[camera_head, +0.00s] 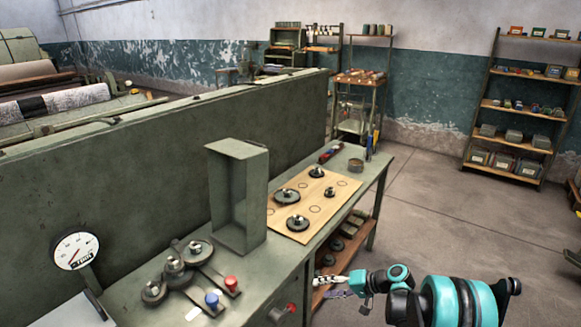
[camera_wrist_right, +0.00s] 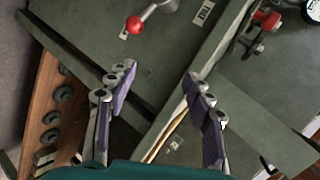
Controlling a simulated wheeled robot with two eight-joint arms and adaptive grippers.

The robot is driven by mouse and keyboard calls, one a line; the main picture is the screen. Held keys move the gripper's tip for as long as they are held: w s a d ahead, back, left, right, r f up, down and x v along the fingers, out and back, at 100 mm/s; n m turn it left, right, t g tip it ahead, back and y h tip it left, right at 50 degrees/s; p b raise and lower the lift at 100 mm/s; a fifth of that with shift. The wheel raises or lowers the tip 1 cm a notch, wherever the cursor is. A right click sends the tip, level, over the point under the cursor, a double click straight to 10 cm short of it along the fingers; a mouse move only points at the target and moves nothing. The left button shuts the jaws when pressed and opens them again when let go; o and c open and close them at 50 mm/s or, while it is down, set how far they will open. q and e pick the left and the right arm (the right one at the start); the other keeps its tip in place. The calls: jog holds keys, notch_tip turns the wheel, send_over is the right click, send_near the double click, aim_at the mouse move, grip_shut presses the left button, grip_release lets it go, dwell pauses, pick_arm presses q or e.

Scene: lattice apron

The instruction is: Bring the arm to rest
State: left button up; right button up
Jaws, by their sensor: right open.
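My right gripper (camera_head: 336,287) is in front of the bench's right part, low beside its edge, at the end of my teal and black right arm. Its two fingers stand apart and nothing is between them. In the right wrist view the open fingers (camera_wrist_right: 158,80) frame the bench's green metal surface, with a red knob (camera_wrist_right: 135,25) beyond them. My left gripper is in neither view.
The green bench (camera_head: 378,172) carries a wooden board (camera_head: 330,203) with several dark weights, an upright metal box (camera_head: 240,200), a dial gauge (camera_head: 76,250) and levers with knobs. A lower shelf (camera_head: 322,292) holds round parts. Clear floor (camera_head: 430,220) lies to the right.

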jog(key=s+r+h, duration=0.6)
jog(key=s+r, duration=0.6)
jog(key=r, duration=0.1)
jog(key=s+d+r+n+t+h, duration=0.1)
jog(key=s+d+h, duration=0.1)
jog(key=s, duration=0.7)
jog(key=s+d+r+n+t+h, duration=0.1)
jog(key=s+d+h, duration=0.2)
jog(key=s, duration=0.6)
jog(key=shift+s+d+t, duration=0.15)
jog(key=shift+d+t, duration=0.25)
jog(key=shift+d, duration=0.05)
